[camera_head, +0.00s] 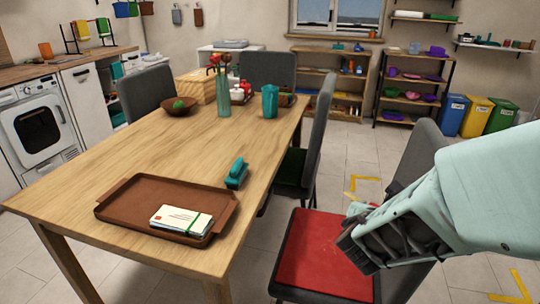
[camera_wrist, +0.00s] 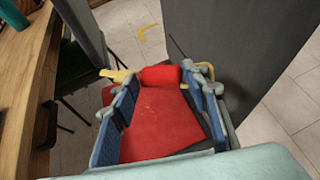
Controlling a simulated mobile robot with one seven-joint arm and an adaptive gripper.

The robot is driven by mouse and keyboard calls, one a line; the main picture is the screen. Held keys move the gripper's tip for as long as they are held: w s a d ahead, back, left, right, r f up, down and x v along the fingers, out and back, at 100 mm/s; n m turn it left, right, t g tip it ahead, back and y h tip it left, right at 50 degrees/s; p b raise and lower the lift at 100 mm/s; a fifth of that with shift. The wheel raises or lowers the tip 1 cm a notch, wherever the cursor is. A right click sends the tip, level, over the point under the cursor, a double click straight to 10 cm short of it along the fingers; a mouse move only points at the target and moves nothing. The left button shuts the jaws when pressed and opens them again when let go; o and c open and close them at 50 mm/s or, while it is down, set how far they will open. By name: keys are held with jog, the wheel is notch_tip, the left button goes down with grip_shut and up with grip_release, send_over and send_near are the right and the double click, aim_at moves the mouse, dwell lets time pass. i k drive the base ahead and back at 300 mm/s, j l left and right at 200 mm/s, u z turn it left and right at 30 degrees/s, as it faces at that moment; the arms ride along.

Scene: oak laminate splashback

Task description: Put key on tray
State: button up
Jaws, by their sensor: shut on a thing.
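The brown tray (camera_head: 135,198) lies on the wooden table near its front edge, with a banded stack of envelopes (camera_head: 181,219) at its right front. My gripper (camera_head: 355,222) is right of the table, above a chair with a red seat. In the wrist view my gripper (camera_wrist: 163,92) is closed on what looks like the key (camera_wrist: 160,77). The key has a red middle, a yellowish end sticking out to the left and a yellow loop at the right. In the head view the key is mostly hidden by the fingers.
A teal stapler-like object (camera_head: 237,174) stands just right of the tray. The table's left front is clear.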

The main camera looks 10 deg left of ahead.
aim_at(137, 208)
jog(key=j, duration=1)
jog(key=k+j+z, duration=0.1)
jog(key=j, duration=0.9)
